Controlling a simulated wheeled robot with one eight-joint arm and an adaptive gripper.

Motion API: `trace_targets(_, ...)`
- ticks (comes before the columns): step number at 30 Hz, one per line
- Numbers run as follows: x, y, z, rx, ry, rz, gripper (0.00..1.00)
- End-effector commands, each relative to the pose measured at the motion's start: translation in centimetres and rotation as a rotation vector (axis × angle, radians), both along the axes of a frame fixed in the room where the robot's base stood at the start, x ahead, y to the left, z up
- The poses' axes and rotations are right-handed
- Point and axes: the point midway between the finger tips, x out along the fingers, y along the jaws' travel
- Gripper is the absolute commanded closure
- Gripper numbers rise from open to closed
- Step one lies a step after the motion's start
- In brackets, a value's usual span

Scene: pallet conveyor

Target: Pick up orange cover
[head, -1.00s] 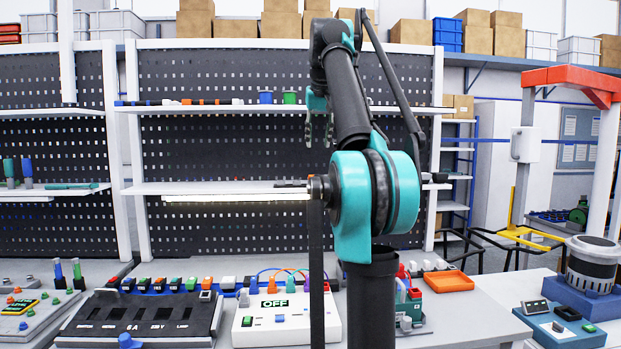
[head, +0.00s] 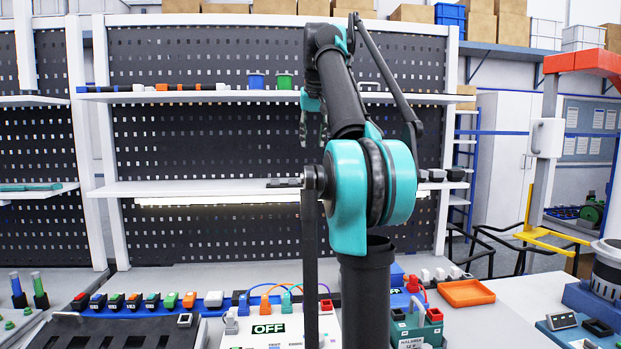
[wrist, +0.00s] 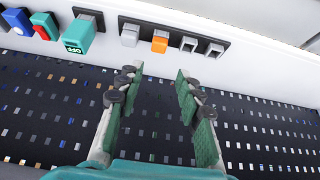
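A small orange block (wrist: 160,41), which looks like the orange cover, sits in a dark strip in the wrist view, between a grey block and grey sockets. My gripper (wrist: 157,78) is open and empty, its green-padded fingers apart, with the block beyond the fingertips and roughly between them. In the head view my gripper (head: 313,125) hangs in front of the perforated back panel, partly hidden by my arm. Several orange pieces show there, including an orange block (head: 189,300) in the bench row and an orange tray (head: 466,293). I cannot tell which matches the wrist view's block.
In the head view, an upper shelf (head: 340,97) and a middle shelf (head: 225,189) cross the panel. A white OFF box (head: 290,342) stands on the bench.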

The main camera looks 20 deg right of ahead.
Motion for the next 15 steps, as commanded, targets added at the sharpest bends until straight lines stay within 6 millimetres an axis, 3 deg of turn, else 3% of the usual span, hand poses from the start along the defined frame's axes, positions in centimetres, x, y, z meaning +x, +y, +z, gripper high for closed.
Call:
trace_targets(9, 2.8, -0.6, -5.1, 0.000, 0.000, 0.000, 0.64)
trace_targets(15, 3.6, -0.8, -6.5, 0.000, 0.000, 0.000, 0.64)
